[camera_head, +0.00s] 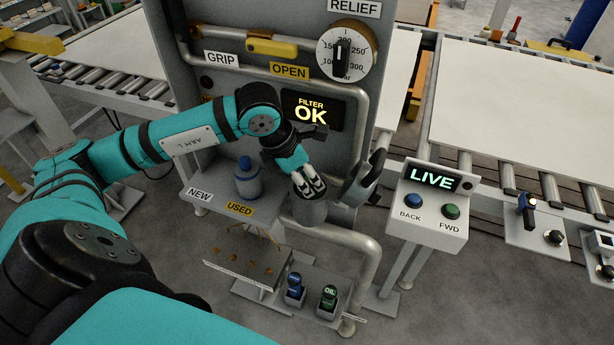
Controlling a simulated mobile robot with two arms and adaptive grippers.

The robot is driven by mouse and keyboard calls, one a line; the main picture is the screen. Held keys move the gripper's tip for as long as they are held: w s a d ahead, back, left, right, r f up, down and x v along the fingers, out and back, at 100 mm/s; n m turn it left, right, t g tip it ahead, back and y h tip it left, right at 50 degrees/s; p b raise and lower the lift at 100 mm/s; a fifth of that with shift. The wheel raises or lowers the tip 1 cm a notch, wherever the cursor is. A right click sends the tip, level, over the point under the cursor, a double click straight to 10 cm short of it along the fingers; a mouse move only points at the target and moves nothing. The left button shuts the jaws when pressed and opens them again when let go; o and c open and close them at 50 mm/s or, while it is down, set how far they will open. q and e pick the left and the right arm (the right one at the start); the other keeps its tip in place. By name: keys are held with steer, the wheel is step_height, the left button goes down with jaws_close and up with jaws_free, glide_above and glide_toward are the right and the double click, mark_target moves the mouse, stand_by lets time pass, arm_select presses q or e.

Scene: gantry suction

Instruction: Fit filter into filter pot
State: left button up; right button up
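My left gripper (308,186) points down at the grey filter pot (312,211), with its fingertips at the pot's mouth. The fingers hide the mouth, so I cannot see whether a filter is inside, or whether the fingers are open or shut. A blue-grey filter (247,183) with a blue top stands upright on the grey shelf (199,178), behind the yellow USED label (240,208). The white NEW label (200,194) is to its left. The panel display (311,111) reads "FILTER OK". My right gripper is not in view.
A dark, lid-like part (365,181) stands up just right of the pot. A bent grey pipe (370,258) runs below it. The LIVE control box (430,205) is further right. Blue and green bottles (294,286) stand low in front.

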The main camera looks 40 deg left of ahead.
arm_select(q)
steer(key=shift+o, duration=1.1)
steer(key=shift+r, duration=0.2)
steer(key=shift+s+a+r, duration=0.1)
steer(key=shift+r, duration=0.15)
steer(key=b+v, duration=0.3)
steer(key=v, duration=0.8)
steer(key=shift+r, duration=0.2)
